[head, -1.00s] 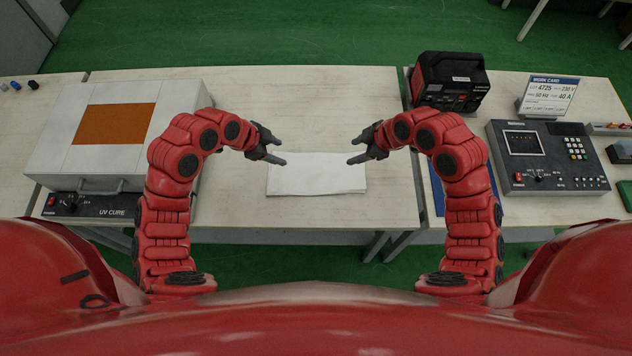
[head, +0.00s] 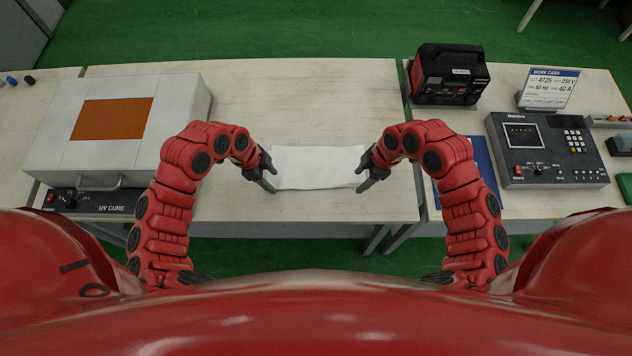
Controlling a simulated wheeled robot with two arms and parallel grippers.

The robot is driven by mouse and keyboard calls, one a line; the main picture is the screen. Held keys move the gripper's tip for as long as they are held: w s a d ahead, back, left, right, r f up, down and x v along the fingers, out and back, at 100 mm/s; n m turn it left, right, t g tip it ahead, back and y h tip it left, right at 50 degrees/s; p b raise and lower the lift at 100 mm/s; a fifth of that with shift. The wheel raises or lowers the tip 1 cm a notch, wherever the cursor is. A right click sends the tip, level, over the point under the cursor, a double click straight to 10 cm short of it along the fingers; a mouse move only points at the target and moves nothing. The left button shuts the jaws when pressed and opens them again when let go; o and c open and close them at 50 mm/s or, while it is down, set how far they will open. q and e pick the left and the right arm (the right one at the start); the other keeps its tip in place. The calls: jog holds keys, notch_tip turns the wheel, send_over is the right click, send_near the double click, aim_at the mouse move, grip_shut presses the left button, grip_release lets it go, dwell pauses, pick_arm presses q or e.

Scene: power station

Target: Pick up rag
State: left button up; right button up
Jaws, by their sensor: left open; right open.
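A white rag (head: 317,168) lies flat on the middle table, between my two grippers. My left gripper (head: 268,187) is at the rag's left edge, its fingers pointing down toward the near left corner. My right gripper (head: 362,187) is at the rag's right edge, its fingers pointing toward the near right corner. Both are open. I cannot tell whether the fingers touch the rag or the table. The grippers hide the rag's near corners.
A UV cure box (head: 60,130) with an orange window stands on the left. A red and black power unit (head: 447,75), a work card (head: 549,87) and a control panel (head: 545,150) stand on the right. The table (head: 300,100) behind the rag is clear.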

pick_arm(q)
jog(key=shift+f, duration=0.1)
jog(key=shift+f+b, duration=0.6)
jog(key=shift+b, duration=0.05)
pick_arm(e)
jog(key=shift+f, duration=0.65)
jog(key=shift+f, duration=0.2)
jog(key=shift+c, duration=0.2)
pick_arm(q)
grip_shut()
pick_arm(e)
grip_shut()
pick_arm(q)
jog(key=shift+r, duration=0.1)
pick_arm(e)
jog(key=shift+r, duration=0.1)
